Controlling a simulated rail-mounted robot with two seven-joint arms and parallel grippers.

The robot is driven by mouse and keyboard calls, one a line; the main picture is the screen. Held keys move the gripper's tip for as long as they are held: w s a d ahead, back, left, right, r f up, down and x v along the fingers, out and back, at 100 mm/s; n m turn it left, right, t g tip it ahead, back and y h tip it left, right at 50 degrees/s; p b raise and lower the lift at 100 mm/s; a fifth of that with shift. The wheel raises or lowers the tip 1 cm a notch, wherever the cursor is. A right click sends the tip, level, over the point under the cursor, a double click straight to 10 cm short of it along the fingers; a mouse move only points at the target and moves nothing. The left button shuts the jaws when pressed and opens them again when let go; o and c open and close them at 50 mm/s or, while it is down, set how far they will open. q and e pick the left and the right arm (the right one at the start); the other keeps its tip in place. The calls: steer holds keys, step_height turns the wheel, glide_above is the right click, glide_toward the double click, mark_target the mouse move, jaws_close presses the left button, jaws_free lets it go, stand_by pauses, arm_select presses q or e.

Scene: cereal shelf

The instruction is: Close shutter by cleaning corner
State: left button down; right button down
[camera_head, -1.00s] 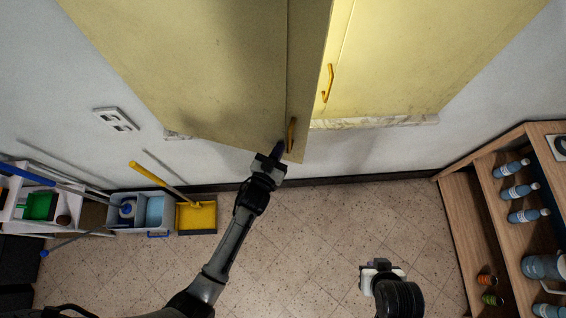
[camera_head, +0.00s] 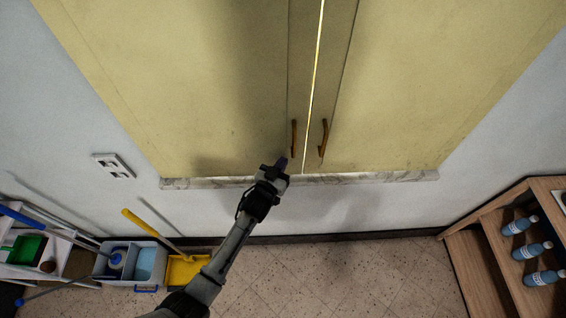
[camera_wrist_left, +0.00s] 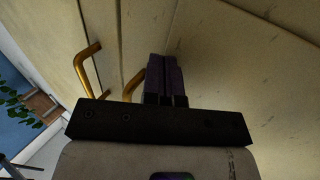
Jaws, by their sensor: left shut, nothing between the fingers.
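The pale yellow wall cabinet shutter has a left door (camera_head: 215,90) and a right door (camera_head: 420,85). Both look almost shut, with a thin bright gap running between them. The left door's brass handle (camera_head: 293,138) and the right door's handle (camera_head: 323,138) hang side by side. My left gripper (camera_head: 280,165) is shut and empty, at the left door's lower edge just below and left of its handle. In the left wrist view its dark fingers (camera_wrist_left: 166,78) are together against or very near the door face; contact is unclear. My right gripper is out of view.
A pale marble-like ledge (camera_head: 400,177) runs under the cabinet. A wooden shelf (camera_head: 470,262) with blue bottles stands at right. A cleaning bucket (camera_head: 148,265), yellow dustpan (camera_head: 184,270) and white cart are at lower left. The floor between is clear.

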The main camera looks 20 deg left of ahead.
arm_select(q)
steer(key=s+d+b, duration=0.1)
steer(key=s+d, duration=0.5)
steer(key=s, duration=0.6)
step_height(320, 180, down, 6)
steer(key=s+a+g+y, duration=0.1)
steer(key=g, duration=0.4)
steer(key=s+a+r+g+p, duration=0.1)
steer(key=s+r+g+p, duration=0.2)
steer(key=s, duration=0.5)
steer(key=s+a+r+m+g+p, duration=0.1)
steer(key=s+a+r+g+p, duration=0.1)
steer(key=s+r, duration=0.3)
steer(key=s+a+r+g+p, duration=0.2)
steer(key=s+r+g+p, duration=0.2)
steer(key=s, duration=0.8)
steer(key=shift+a+r+h+p, duration=0.15)
steer(key=shift+r+h+p, duration=0.2)
steer(key=shift+r, duration=0.2)
steer(key=shift+s, duration=0.1)
